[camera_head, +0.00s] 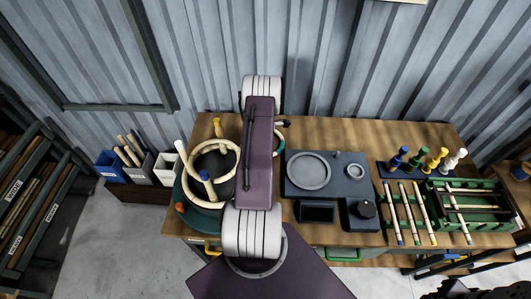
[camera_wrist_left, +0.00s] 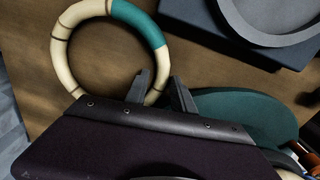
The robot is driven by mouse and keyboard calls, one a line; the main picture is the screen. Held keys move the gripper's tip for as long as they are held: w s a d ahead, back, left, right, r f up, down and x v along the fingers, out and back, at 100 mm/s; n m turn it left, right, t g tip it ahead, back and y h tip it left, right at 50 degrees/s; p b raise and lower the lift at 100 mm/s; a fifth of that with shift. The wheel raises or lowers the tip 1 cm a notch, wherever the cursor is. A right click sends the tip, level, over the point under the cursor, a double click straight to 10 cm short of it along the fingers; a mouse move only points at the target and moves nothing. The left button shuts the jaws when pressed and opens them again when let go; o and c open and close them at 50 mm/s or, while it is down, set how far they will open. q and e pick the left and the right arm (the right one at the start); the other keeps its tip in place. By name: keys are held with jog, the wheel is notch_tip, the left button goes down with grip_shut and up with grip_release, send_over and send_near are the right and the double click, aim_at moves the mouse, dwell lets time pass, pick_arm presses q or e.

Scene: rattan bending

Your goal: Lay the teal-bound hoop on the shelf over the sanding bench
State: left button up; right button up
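The teal-bound hoop (camera_wrist_left: 60,60), a pale ring with dark bands and a teal wrapped stretch (camera_wrist_left: 138,22), lies on the wooden bench top in the left wrist view. In the head view my arm hides most of it; a teal bit of the hoop (camera_head: 280,143) shows to the right of the arm. My left gripper (camera_wrist_left: 161,86) is open at the hoop's lower right rim, one finger appearing inside the ring and one outside. I cannot tell if they touch it. I cannot make out the shelf.
A green round former with pegs and a pale hoop (camera_head: 181,165) stands left of my arm. Colored-top pegs (camera_head: 440,157) and a green rack (camera_head: 505,207) fill the bench's right. Storage racks (camera_head: 35,190) stand at far left.

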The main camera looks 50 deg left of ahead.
pick_arm(q)
notch_tip(320, 180, up, 12)
jog(key=shift+b, duration=0.45)
